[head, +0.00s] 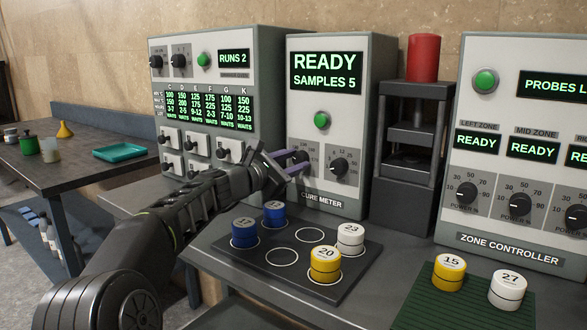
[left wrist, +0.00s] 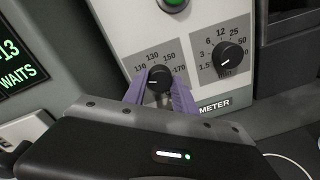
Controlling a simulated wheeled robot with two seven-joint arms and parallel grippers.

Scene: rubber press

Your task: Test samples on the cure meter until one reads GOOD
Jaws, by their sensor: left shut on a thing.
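The cure meter (head: 348,95) stands at the centre, its screen reading READY, SAMPLES 5, with a green button (head: 321,120) below. My left gripper (head: 300,165) is at its left dial. In the left wrist view the purple fingers are shut on this black dial (left wrist: 159,79), which has marks from 110 to 170. The right dial (head: 339,167) is free and also shows in the left wrist view (left wrist: 229,57). On the dark tray (head: 306,281) are blue sample 17 (head: 244,234), another blue sample (head: 274,216), white sample 23 (head: 350,240) and yellow sample 20 (head: 325,267). My right gripper is out of view.
Yellow sample 15 (head: 448,274) and white sample 27 (head: 508,290) stand on a green mat (head: 432,308) at the right. The zone controller (head: 500,232) is behind them. A press with a red cylinder (head: 423,58) stands beside the meter. Two tray circles are empty.

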